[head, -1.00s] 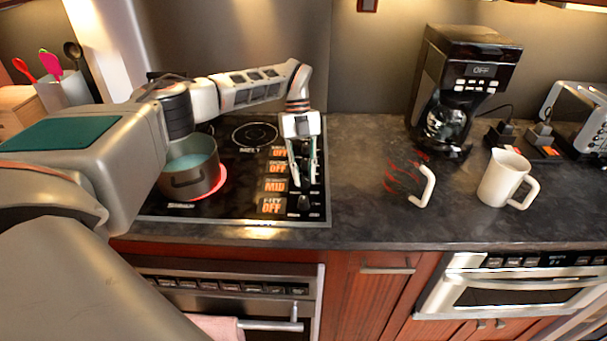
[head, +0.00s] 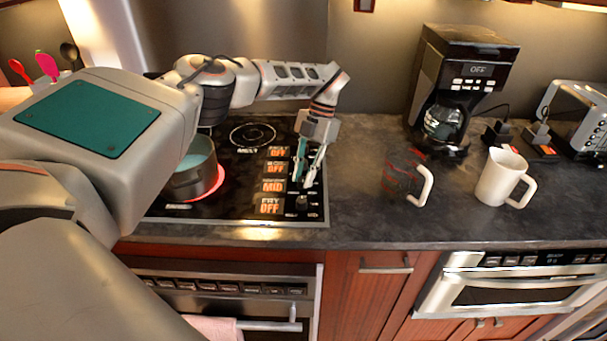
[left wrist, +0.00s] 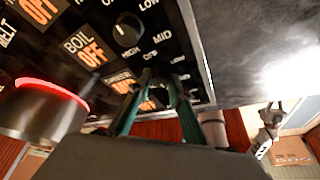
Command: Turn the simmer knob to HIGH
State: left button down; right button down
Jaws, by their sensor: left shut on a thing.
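The stove's control strip holds a column of knobs with lit labels. The simmer label (head: 273,186) reads MID in the head view; the boil (left wrist: 85,48) and fry (head: 269,207) labels read OFF. My left gripper (head: 304,181) reaches down onto the strip beside the MID label. In the left wrist view its two green-edged fingers (left wrist: 158,85) close around the dark simmer knob (left wrist: 163,94). The fingers and wrist hide much of the knob, so its pointer cannot be read. What looks like my right gripper (left wrist: 263,148) shows small at the right, its jaws unclear.
A pot (head: 192,176) stands on a red-glowing burner left of the strip. A free burner (head: 252,134) lies behind. On the counter to the right are a glass mug (head: 405,178), a white pitcher (head: 500,178), a coffee maker (head: 462,85) and a toaster (head: 580,112).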

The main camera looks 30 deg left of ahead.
pick_arm(q)
jog(key=m+y, duration=0.1)
jog(key=m, duration=0.2)
jog(key=m+t+y, duration=0.1)
jog(key=m, duration=0.1)
jog(key=shift+s+d+m, duration=0.1)
jog(key=shift+d+m, duration=0.05)
jog(key=shift+m, duration=0.95)
jog(key=shift+y, duration=0.3)
jog(key=c, duration=1.8)
grip_release()
jog(key=shift+r, duration=0.1)
jog(key=v, duration=1.1)
jog(key=shift+s+d+r, duration=0.1)
jog(key=shift+r, duration=0.35)
